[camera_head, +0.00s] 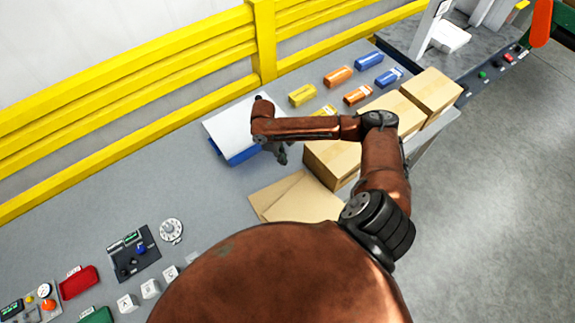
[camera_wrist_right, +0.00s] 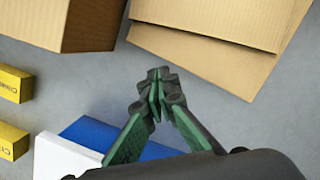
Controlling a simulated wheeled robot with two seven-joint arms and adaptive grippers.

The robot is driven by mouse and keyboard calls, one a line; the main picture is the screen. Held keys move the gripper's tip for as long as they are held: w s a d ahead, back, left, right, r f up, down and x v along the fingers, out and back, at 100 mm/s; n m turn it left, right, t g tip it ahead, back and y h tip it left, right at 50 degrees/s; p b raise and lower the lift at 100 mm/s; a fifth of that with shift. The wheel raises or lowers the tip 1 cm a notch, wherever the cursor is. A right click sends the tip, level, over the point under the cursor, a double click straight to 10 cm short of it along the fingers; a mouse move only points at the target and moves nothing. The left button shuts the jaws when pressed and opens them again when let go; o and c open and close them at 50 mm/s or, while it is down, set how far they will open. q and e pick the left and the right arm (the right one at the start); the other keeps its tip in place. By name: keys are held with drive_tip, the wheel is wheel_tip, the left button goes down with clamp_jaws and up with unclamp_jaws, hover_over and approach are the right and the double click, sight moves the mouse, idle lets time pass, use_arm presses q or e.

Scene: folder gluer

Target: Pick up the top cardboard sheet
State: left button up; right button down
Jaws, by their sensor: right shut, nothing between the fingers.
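Two flat tan cardboard sheets lie overlapping on the grey table, turned against each other. The top sheet (camera_head: 308,203) partly covers the lower sheet (camera_head: 268,193). In the wrist view, the top sheet (camera_wrist_right: 225,18) and the lower sheet (camera_wrist_right: 200,55) show at the upper right, cut off by the frame edge. My right gripper (camera_head: 282,158) is beyond the sheets, between them and a white-topped blue item. In the wrist view its fingertips (camera_wrist_right: 158,80) are together and empty, apart from the sheets in the picture. My left gripper is out of view.
A row of cardboard boxes (camera_head: 325,160) stands right beside the sheets. The blue item with white paper (camera_head: 228,125) lies beyond the gripper. Small yellow, orange and blue packs (camera_head: 338,76) lie at the back. A yellow rail (camera_head: 130,105) edges the table. Controls (camera_head: 133,256) sit at lower left.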

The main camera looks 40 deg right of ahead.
sight(300, 179)
drive_tip(key=x, duration=0.8)
drive_tip(key=shift+s+f+p, duration=0.2)
drive_tip(key=shift+s+p, duration=0.05)
drive_tip(key=shift+p, duration=0.1)
drive_tip(key=s+d, duration=0.1)
drive_tip(key=s+p, duration=0.1)
drive_tip(key=s, duration=0.1)
drive_tip(key=shift+d, duration=0.35)
drive_tip(key=shift+s+d, duration=0.2)
drive_tip(key=shift+s, duration=0.05)
drive_tip(key=shift+f, duration=0.1)
drive_tip(key=shift+s+p, duration=0.1)
drive_tip(key=shift+p, duration=0.25)
